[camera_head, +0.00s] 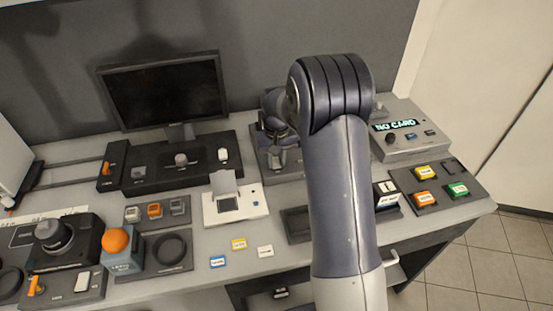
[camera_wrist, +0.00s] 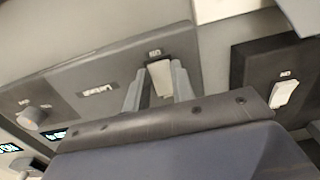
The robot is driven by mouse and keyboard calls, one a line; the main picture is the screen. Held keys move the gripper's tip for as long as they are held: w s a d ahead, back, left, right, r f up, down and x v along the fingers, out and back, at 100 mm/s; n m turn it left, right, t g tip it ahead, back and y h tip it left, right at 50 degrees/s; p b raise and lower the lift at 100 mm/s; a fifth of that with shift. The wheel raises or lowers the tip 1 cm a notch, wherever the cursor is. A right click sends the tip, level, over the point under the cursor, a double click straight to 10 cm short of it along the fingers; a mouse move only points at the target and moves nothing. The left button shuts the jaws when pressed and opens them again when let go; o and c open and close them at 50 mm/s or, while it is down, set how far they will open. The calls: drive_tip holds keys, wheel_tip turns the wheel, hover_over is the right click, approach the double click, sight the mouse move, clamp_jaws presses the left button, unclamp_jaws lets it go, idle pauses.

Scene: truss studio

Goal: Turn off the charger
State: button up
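In the wrist view, my gripper (camera_wrist: 158,88) has its two fingers apart, one on each side of a white rocker switch (camera_wrist: 160,76). I cannot tell whether they touch it. The switch is on a grey panel (camera_wrist: 115,75) with a small mark above it and a dark label to its left. No label that I can read names the charger. In the head view, my gripper (camera_head: 281,140) is over a dark panel (camera_head: 268,168) at the back of the desk, left of my arm. My arm hides part of that panel.
A second white switch (camera_wrist: 284,94) is on a dark block at the right of the wrist view; a knob (camera_wrist: 31,118) is at the left. In the head view, a monitor (camera_head: 165,90) stands left, and a "NO CARD" device (camera_head: 410,145) is right of my arm.

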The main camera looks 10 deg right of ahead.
sight(274, 159)
drive_tip(key=c, duration=0.5)
drive_tip(key=shift+o, duration=0.2)
drive_tip(key=shift+w+r+g+p, duration=0.25)
drive_tip(key=shift+g+p, duration=0.35)
drive_tip(key=shift+p, duration=0.65)
drive_tip(key=shift+w+f+g+p, duration=0.1)
drive_tip(key=shift+w+g+p, duration=0.05)
drive_tip(key=shift+g+p, duration=0.75)
drive_tip(key=o, duration=1)
drive_tip(key=b+v, duration=0.1)
drive_tip(key=v, duration=0.9)
drive_tip(key=shift+r+b, duration=0.35)
drive_tip(key=shift+b, duration=0.05)
